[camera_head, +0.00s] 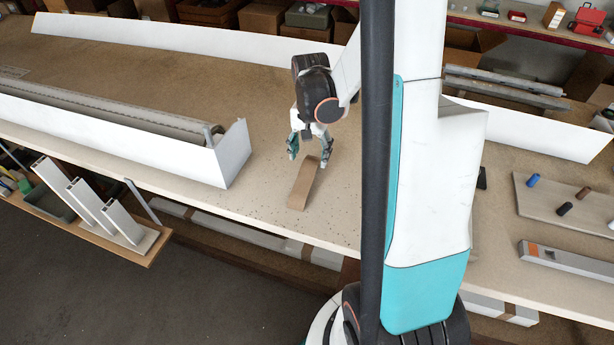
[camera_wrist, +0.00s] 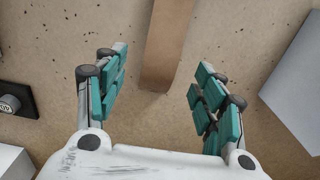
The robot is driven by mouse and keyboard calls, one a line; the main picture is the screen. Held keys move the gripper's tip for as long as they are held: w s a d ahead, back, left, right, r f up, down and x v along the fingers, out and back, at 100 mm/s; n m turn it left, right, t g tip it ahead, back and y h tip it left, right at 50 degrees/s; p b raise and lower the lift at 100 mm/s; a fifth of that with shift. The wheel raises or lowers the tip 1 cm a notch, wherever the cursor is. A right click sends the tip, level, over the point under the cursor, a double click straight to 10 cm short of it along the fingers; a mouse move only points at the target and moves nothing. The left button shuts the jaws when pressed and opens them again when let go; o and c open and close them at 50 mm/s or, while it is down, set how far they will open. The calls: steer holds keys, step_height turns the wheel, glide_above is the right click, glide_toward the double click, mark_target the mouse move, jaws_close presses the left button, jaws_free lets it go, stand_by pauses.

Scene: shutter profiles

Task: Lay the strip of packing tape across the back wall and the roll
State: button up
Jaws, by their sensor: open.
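The strip of packing tape (camera_head: 300,190) is a flat brown piece near the table's front edge. In the wrist view the strip (camera_wrist: 168,40) runs from the top edge down between my fingers, its near end in sight. My gripper (camera_head: 310,150) is open, with its fingers above the strip's far end; in the wrist view (camera_wrist: 163,85) nothing is between the pads. A long grey roll (camera_head: 110,115) lies in a white open box (camera_head: 205,160) on the left, whose front side and end cap show. A long white panel (camera_head: 200,45) stands across the back of the table.
The brown table (camera_head: 245,100) is clear between the box and the panel. On the right are a board with small coloured cylinders (camera_head: 533,180) and a grey bar (camera_head: 570,258). White profiles stand on a lower shelf (camera_head: 95,205) at left. Shelves with boxes line the back.

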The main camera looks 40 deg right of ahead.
mark_target(309, 166)
steer(key=f+b, duration=0.1)
steer(key=f, duration=0.3)
steer(key=shift+w+d+f+b, duration=0.1)
steer(key=shift+w+f+b, duration=0.1)
steer(key=shift+f+b, duration=0.15)
steer(key=shift+r, duration=0.1)
steer(key=c, duration=0.8)
